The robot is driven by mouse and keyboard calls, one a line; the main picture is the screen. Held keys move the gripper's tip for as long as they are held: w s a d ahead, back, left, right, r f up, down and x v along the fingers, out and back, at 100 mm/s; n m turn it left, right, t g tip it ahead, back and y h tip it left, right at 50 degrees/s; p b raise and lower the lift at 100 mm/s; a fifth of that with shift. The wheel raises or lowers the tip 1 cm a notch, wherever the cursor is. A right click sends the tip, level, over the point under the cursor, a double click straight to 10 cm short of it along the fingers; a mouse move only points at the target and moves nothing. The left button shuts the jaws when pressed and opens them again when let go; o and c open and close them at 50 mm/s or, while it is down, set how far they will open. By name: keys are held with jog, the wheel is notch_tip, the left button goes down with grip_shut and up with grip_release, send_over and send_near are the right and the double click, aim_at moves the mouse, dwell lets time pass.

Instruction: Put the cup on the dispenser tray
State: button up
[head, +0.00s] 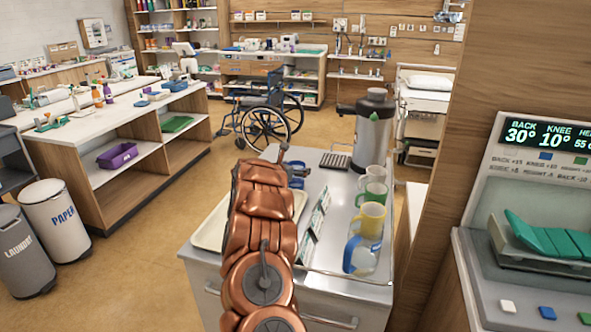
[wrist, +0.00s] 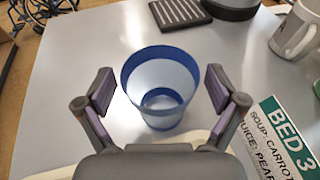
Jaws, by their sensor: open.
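A pale cup with a blue rim and blue base (wrist: 160,112) stands upright on the metal counter (wrist: 70,75) in the wrist view. My gripper (wrist: 161,88) is open, with one finger on each side of the cup and gaps between fingers and wall. In the head view my arm hides much of the cup; some blue (head: 297,183) shows beside the wrist. The dark ribbed dispenser tray (wrist: 180,12) lies beyond the cup, and also shows in the head view (head: 335,161). It is empty. The grey dispenser (head: 373,135) stands just right of it.
Several mugs, including a yellow one (head: 370,220), and a clear blue-handled jug (head: 361,255) line the counter's right side. A BED 3 card (wrist: 280,135) stands near the cup. A beige tray (head: 207,235) lies left of my arm. Counter between cup and dispenser tray is clear.

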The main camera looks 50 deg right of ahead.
jog(key=shift+r, duration=0.1)
jog(key=shift+r+p, duration=0.15)
jog(key=shift+p, duration=0.15)
jog(key=shift+a, duration=0.2)
jog(key=shift+b+v, duration=0.85)
jog(key=shift+v, duration=0.3)
jog(key=b+v, duration=0.3)
jog(key=v, duration=0.6)
jog(key=shift+a, duration=0.15)
